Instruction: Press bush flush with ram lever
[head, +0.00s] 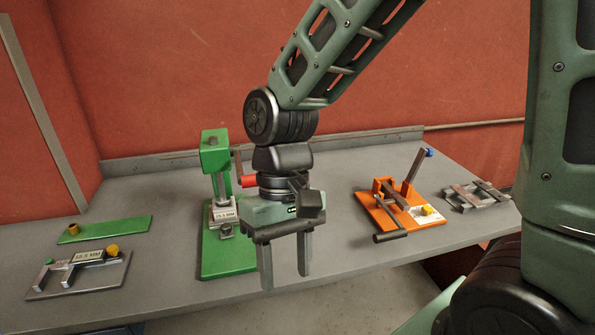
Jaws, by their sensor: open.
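A green press (213,150) stands on the bench left of my gripper, with a vertical ram rod above a block with a white label. A dark lever (238,163) with a red grip (249,181) is at its right side, close to my wrist in the picture. My gripper (285,281) points down, open and empty, in front and to the right of the press. A brass-coloured bush-like piece (73,229) stands on a green plate at the left; I cannot tell if it is the task's bush. No bush is clearly visible under the ram.
A grey gauge plate (60,288) with a yellow knob lies at front left. An orange clamp fixture (377,208) with a blue-tipped lever and dark handle stands at right, with a grey metal frame (470,198) beyond it. Bench between press and orange fixture looks clear.

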